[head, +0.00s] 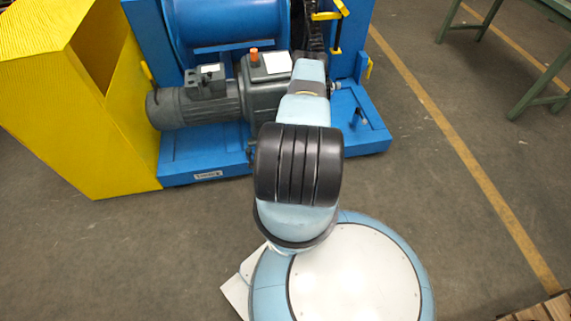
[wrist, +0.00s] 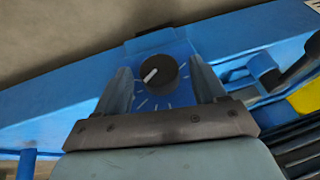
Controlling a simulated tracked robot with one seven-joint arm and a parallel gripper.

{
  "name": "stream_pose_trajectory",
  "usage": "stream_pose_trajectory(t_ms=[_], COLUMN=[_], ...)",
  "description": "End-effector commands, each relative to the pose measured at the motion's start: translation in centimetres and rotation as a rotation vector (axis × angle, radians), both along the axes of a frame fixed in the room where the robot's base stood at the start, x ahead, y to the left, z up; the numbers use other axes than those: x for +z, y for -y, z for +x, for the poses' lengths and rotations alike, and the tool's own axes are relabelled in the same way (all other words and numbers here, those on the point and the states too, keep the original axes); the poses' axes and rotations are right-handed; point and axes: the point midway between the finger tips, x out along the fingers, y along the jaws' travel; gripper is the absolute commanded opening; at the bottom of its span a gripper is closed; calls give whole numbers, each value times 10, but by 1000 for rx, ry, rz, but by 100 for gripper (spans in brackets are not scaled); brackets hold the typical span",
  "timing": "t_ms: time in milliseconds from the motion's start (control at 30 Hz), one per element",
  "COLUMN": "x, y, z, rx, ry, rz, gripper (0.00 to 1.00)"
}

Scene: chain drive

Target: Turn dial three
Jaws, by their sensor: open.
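A round black dial (wrist: 157,73) with a white pointer line sits on a blue panel (wrist: 180,48) in the wrist view. The pointer points to the lower left. White tick marks fan out below the dial on the panel. No number is readable, so I cannot tell whether this is dial three. My gripper (wrist: 160,68) is open, with one finger on each side of the dial in the picture. Gaps show between the dial and both fingers; I cannot tell the depth between them. In the head view my arm hides the gripper and no dial can be made out.
A blue machine with a grey motor (head: 205,103) stands ahead in the head view. A yellow guard (head: 85,110) is on its left. A blue lever-like part (wrist: 262,68) lies just right of the gripper. A green table (head: 540,70) stands far right; the floor between is clear.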

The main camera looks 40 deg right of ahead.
Motion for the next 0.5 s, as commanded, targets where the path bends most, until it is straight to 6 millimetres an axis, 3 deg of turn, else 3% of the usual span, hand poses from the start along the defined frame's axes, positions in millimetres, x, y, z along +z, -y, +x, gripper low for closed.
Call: stream_pose_trajectory(t_ms=[333,500], x=[-3,-3], y=[0,0], z=[2,2], rx=[1,1], ry=[0,0], rz=[0,0], gripper=[71,55])
